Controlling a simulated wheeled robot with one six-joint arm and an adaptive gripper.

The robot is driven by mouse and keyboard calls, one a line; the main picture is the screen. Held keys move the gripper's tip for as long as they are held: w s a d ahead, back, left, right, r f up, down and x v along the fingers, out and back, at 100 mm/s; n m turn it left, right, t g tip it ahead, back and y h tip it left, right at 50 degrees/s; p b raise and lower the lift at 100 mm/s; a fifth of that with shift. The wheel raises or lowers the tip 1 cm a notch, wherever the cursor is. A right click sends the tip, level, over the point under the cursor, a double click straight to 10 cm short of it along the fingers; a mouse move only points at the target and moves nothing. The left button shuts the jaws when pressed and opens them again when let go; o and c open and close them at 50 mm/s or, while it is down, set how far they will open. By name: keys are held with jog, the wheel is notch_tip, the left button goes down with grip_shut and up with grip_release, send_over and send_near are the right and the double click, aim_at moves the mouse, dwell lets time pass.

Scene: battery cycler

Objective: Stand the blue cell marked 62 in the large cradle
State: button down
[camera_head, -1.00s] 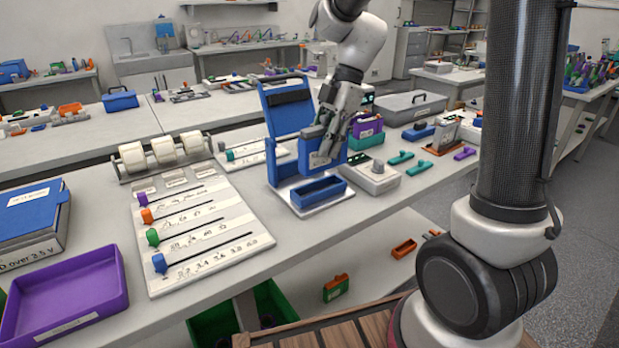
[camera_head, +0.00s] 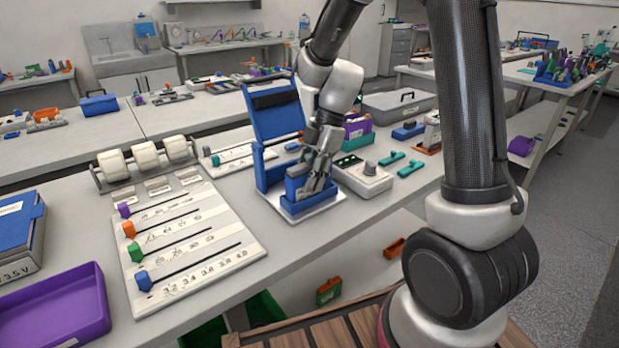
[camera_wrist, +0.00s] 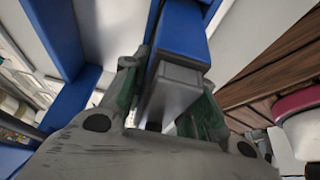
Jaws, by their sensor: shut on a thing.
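The large blue cradle (camera_head: 262,172) stands on a white base on the bench, with a tall blue back panel (camera_head: 272,108) behind it. My gripper (camera_head: 318,180) is shut on the blue cell (camera_head: 297,183) at the cradle's front. The cell looks upright, its lower end within or just over the cradle's front tray (camera_head: 316,205); I cannot tell if it rests on the floor. In the wrist view, the fingers (camera_wrist: 172,95) close on the cell's grey end piece (camera_wrist: 172,88), with its blue body (camera_wrist: 183,30) beyond. I cannot read the number on the cell.
A grey box with a knob (camera_head: 362,178) sits close right of the cradle. A slider board (camera_head: 190,240) lies to its left. A purple tray (camera_head: 55,310) is at the front left. A purple cell in a green holder (camera_head: 357,135) stands behind.

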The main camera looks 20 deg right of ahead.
jog(key=shift+f, duration=0.1)
jog(key=c, duration=1.1)
grip_release()
